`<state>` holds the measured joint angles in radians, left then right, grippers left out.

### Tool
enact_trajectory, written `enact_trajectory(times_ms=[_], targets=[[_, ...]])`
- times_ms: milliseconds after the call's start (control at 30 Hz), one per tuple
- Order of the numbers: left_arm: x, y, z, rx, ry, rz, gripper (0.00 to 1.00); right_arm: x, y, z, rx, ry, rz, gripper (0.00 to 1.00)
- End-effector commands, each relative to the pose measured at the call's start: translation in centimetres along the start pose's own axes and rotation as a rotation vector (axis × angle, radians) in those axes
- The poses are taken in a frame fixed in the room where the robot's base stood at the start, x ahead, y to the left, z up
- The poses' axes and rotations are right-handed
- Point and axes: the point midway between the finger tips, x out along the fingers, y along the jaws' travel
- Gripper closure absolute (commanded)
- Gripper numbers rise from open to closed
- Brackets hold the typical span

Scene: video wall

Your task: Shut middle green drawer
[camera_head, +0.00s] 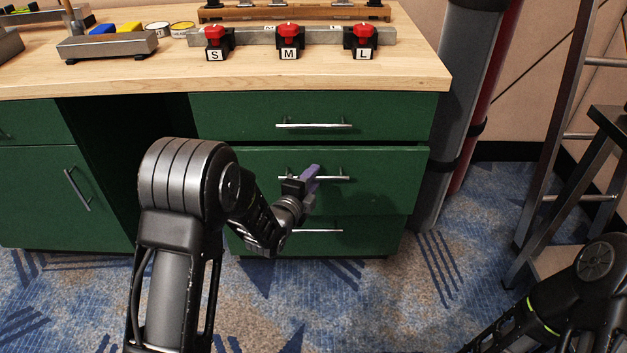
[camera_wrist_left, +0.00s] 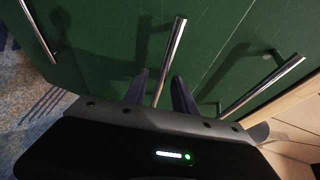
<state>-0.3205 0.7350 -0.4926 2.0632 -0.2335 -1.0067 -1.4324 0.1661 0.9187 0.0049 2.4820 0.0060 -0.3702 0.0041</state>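The middle green drawer (camera_head: 380,182) stands slightly out from the cabinet, with a dark gap along its top edge. Its silver bar handle (camera_head: 335,178) runs across its front. My left gripper (camera_head: 312,173) is at this handle, near its middle. In the left wrist view the two dark fingers of my left gripper (camera_wrist_left: 160,92) are spread apart, with the bar handle (camera_wrist_left: 172,52) running between them. I cannot tell whether either finger touches it. My right gripper is out of view; only part of my right arm shows at the lower right.
The top drawer (camera_head: 235,117) looks flush. The bottom drawer (camera_head: 370,235) is partly hidden by my left arm. Red buttons marked S, M and L (camera_head: 289,42) stand on the wooden worktop (camera_head: 120,78). A stepladder (camera_head: 560,140) stands at the right.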

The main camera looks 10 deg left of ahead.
Motion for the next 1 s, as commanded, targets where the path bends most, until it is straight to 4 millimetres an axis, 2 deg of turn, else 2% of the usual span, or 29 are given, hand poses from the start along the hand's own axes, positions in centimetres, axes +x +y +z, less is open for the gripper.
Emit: enact_trajectory(times_ms=[100,367,767,1000], targets=[[0.78,0.05,0.01,0.0,0.0,0.001,0.67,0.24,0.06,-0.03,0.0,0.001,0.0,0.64],[0.88,-0.02,0.0,0.0,0.0,0.001,0.67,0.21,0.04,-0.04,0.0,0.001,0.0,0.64],[0.86,-0.02,-0.01,0.0,0.0,0.0,0.99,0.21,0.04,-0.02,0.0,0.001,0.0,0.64],[0.86,-0.01,-0.01,0.0,0.0,0.001,1.0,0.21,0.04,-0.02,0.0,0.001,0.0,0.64]])
